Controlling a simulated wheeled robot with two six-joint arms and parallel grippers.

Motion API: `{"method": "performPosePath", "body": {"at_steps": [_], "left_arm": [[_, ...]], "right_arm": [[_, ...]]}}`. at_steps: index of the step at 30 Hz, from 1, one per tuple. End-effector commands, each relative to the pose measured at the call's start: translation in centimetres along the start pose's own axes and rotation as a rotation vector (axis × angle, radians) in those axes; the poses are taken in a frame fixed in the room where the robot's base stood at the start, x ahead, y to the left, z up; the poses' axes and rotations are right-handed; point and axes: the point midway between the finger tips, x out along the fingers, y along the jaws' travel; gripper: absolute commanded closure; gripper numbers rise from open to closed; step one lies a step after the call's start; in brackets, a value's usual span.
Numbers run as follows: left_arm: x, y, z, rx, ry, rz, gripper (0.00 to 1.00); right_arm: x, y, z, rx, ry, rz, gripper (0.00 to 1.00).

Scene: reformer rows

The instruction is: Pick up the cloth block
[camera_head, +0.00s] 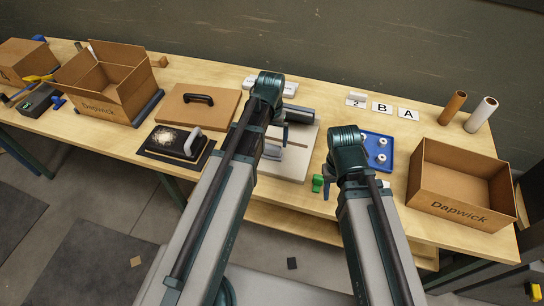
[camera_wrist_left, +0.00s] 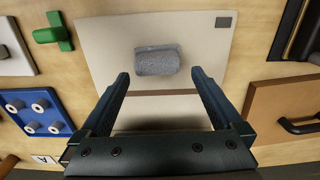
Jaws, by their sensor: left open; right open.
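The cloth block (camera_wrist_left: 157,61) is a small grey fuzzy block lying on a pale board (camera_wrist_left: 200,40) in the left wrist view. My left gripper (camera_wrist_left: 160,75) is open, its fingertips apart on either side of the block's line and not touching it. In the head view my left gripper (camera_head: 277,140) is over the pale board (camera_head: 292,165), and I cannot make out the block there behind my arm. My right gripper (camera_head: 329,180) is open and empty near the table's front edge, mostly hidden by its own arm.
A green T-shaped piece (camera_head: 317,183) and a blue tray with white rolls (camera_head: 388,149) lie right of the board. A brown board with a black handle (camera_head: 213,115) and a black pad (camera_head: 150,152) lie left. Open cartons stand at left (camera_head: 97,103) and right (camera_head: 431,184).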

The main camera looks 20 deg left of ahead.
Motion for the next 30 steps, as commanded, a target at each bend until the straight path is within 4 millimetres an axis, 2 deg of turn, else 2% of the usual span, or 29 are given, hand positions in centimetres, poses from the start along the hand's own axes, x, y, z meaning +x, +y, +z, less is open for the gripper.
{"method": "performPosePath", "body": {"at_steps": [8,19,28,29,30], "left_arm": [[0.8,0.1,0.1,0.000,0.000,0.000,0.00],[5.0,0.4,0.4,0.000,0.000,0.000,0.00],[5.1,0.4,0.4,0.000,0.000,0.000,0.00],[5.1,0.4,0.4,0.000,0.000,0.000,0.02],[5.1,0.4,0.4,0.000,0.000,0.000,0.09]], "right_arm": [[0.8,-0.1,-0.1,0.000,0.000,0.000,0.50],[5.0,-0.5,-0.3,0.000,0.000,0.000,0.50],[5.1,-0.5,-0.3,0.000,0.000,0.000,0.50],[5.1,-0.5,-0.3,0.000,0.000,0.000,0.50],[5.1,-0.5,-0.3,0.000,0.000,0.000,0.50]]}}
